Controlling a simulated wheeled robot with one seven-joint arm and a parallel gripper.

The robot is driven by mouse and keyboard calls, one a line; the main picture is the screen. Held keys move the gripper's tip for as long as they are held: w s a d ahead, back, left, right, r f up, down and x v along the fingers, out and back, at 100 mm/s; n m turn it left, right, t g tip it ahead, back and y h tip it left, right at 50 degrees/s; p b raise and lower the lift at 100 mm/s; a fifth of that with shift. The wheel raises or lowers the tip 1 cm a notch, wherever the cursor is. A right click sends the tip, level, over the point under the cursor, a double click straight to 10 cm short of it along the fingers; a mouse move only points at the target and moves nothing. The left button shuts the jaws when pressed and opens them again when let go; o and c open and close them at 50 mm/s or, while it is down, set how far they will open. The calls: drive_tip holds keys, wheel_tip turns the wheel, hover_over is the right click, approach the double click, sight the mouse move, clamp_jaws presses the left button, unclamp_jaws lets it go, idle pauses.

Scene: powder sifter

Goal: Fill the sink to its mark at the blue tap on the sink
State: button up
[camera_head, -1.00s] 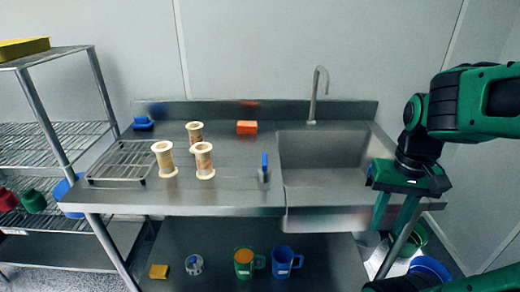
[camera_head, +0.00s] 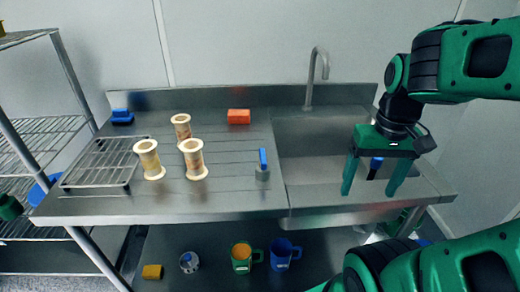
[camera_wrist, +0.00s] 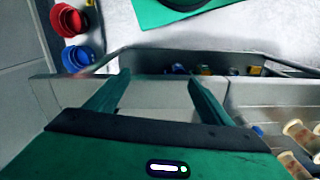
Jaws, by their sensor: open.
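The steel sink (camera_head: 320,165) is set in the right part of the counter. A grey gooseneck spout (camera_head: 311,80) rises behind it; I see no water coming from it. A small dark upright piece with a blue top (camera_head: 376,162) shows between my fingers at the sink's right side; it looks like the blue tap, but its depth from them is unclear. My gripper (camera_head: 370,193) is open and empty, pointing down over the right part of the sink. The wrist view also shows its spread fingers (camera_wrist: 157,75). No fill mark can be made out.
Several cream spools (camera_head: 193,160), an orange block (camera_head: 239,117) and a wire rack (camera_head: 103,165) are farther left. Mugs (camera_head: 281,255) stand on the lower shelf. Buckets (camera_wrist: 76,58) show in the wrist view.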

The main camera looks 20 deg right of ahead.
drive_tip(key=w+a+r+n, duration=0.2)
drive_tip(key=w+r+n, duration=0.15)
drive_tip(key=w, duration=0.25)
drive_tip(key=w+a+r+n, duration=0.2)
drive_tip(key=w+a+n, duration=0.1)
drive_tip(key=w+n, duration=0.25)
wheel_tip(320, 180, up, 3)
drive_tip(key=n, duration=1)
hover_over(263, 155)
wheel_tip(263, 155, down, 9)
drive_tip(key=shift+f, duration=0.2)
drive_tip(key=c, duration=1)
